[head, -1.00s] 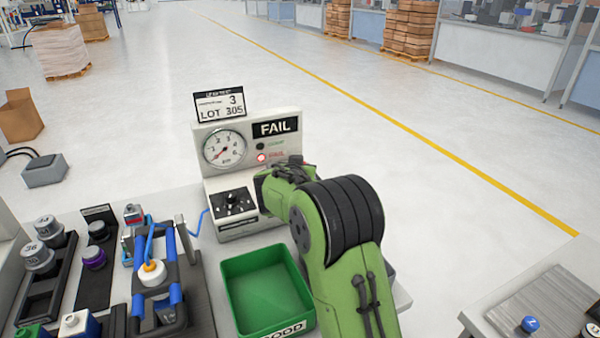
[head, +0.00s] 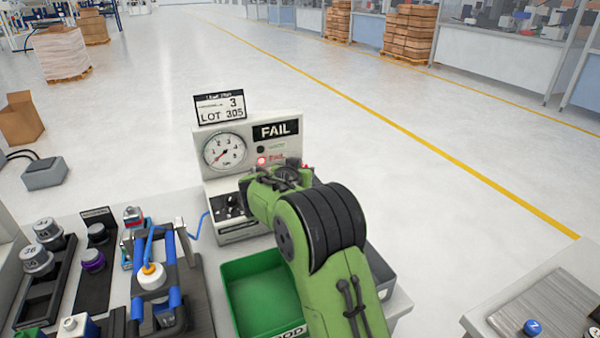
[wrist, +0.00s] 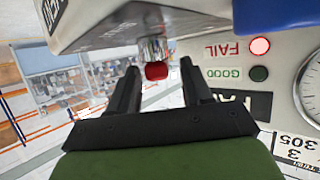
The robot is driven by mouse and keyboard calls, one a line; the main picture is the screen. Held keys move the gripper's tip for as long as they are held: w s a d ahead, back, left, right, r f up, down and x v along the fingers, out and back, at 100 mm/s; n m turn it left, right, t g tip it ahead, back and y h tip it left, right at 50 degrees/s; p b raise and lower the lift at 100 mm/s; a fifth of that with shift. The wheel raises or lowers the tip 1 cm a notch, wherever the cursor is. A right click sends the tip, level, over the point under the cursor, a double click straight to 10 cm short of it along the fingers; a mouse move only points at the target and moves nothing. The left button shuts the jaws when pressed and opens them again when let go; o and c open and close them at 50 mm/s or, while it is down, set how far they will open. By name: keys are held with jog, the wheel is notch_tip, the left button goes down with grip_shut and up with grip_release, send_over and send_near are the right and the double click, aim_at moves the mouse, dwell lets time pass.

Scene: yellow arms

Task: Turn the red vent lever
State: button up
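The red vent lever (wrist: 156,71) shows as a small red end on a metallic stem at the side of the white test unit in the wrist view. My gripper (wrist: 160,66) is open, with one dark finger on each side of the red end. Gaps show between the red end and both fingers, so it does not appear gripped. In the head view the green arm reaches to the right front of the test unit (head: 212,172) and hides the fingers and most of the lever.
The unit has a round gauge (head: 225,152), a FAIL display (head: 276,130) and a lit red lamp (wrist: 260,46). A green bin (head: 236,293) stands in front of it, and a grey box (head: 384,275) right of my arm. A fixture with blue clamps (head: 174,283) is at left.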

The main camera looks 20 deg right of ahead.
jog(key=p+v, duration=0.1)
jog(key=v, duration=1.4)
jog(key=shift+s+a+r, duration=0.2)
jog(key=shift+a+r, duration=0.05)
jog(key=shift+d+p, duration=0.1)
jog(key=shift+p, duration=0.25)
